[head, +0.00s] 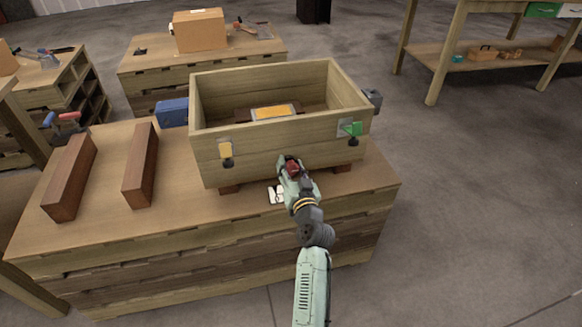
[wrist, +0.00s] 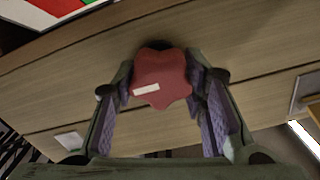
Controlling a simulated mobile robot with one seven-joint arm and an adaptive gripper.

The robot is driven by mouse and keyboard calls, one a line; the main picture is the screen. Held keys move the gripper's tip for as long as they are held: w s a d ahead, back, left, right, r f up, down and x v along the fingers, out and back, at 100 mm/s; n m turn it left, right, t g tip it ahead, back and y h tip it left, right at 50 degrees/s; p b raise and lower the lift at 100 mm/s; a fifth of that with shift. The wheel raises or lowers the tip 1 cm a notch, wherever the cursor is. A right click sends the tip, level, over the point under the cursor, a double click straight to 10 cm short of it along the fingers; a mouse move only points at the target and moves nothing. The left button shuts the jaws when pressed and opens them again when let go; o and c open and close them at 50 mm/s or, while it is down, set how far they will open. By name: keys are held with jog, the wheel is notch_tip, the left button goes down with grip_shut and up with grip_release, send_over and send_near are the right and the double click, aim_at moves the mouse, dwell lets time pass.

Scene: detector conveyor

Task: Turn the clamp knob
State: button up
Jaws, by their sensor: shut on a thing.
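The clamp knob (wrist: 160,82) is red and lobed, with a white mark on its face. It sits against the front wall of a wooden box (head: 240,148), and a bit of red shows in the head view (head: 290,164). My gripper (wrist: 162,78) is shut on the knob, with one purple-lined finger touching each side. In the head view my gripper (head: 294,172) is at the lower front of the box, right of its middle, and hides most of the knob. The knob's shaft is hidden behind it.
The box stands on a wooden workbench (head: 95,215). Its front carries a yellow fitting (head: 225,150) and a green fitting (head: 350,129). A blue block (head: 171,112) is at its left. Two reddish beams (head: 70,177) (head: 140,165) lie further left. Open floor is at right.

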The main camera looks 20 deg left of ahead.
jog(key=shift+m, duration=0.3)
jog(key=m, duration=0.3)
jog(key=shift+d+p, duration=0.1)
jog(key=shift+p, duration=0.2)
jog(key=m+p, duration=0.1)
jog(key=m, duration=0.4)
jog(key=m+p, duration=0.1)
jog(key=m, duration=0.3)
jog(key=shift+w+f+p, duration=0.1)
jog(key=shift+p, duration=0.3)
jog(key=shift+f+m+p, duration=0.15)
jog(key=shift+m+p, duration=0.5)
jog(key=shift+m, duration=1.45)
jog(key=o, duration=1.2)
